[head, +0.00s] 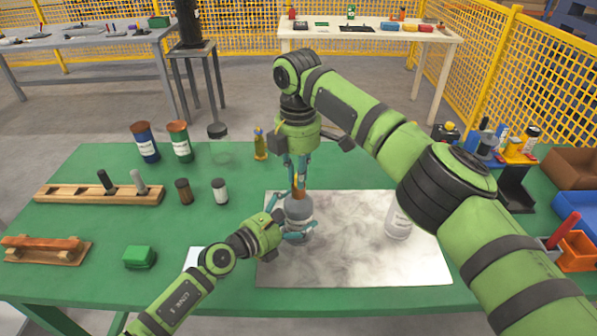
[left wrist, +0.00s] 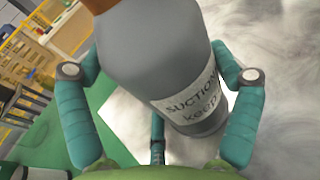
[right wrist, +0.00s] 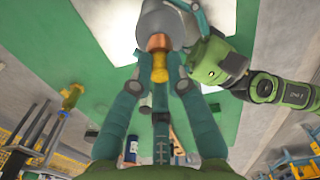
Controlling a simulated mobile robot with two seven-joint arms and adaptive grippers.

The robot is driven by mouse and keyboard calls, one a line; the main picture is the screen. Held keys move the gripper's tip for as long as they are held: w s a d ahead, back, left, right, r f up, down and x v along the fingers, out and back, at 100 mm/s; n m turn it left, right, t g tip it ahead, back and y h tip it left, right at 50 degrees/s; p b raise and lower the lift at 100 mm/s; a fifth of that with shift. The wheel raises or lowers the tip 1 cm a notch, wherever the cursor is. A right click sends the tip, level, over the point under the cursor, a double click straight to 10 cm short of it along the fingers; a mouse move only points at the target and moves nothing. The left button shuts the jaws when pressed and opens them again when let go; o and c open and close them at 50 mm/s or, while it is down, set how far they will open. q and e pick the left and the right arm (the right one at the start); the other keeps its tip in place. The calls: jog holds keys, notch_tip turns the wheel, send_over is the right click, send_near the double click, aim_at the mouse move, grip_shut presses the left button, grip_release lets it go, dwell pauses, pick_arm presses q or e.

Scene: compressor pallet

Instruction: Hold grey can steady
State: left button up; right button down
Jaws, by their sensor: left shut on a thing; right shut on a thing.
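The grey can (head: 298,213) stands upright on the marbled plate in the head view. Its label, reading "SUCTION" and "keep", shows in the left wrist view (left wrist: 180,80). My left gripper (head: 290,231) is shut around the can's body from the near side, its teal fingers on both sides of it. My right gripper (head: 299,185) points down from above and is shut on a copper and brass fitting (right wrist: 159,62) at the can's top. In the right wrist view the fitting sits in line with the can's neck (right wrist: 160,25). Whether it is seated there, I cannot tell.
A white labelled can (head: 398,222) stands on the marbled plate (head: 350,265) to the right, under my right arm. Brown and white jars (head: 220,191), a wooden rack (head: 80,194) and a green block (head: 139,257) lie left.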

jog(key=shift+f, duration=0.1)
jog(key=c, duration=1.2)
grip_release()
notch_tip(320, 180, up, 12)
jog(key=shift+r, duration=0.15)
pick_arm(q)
jog(key=o, duration=1.3)
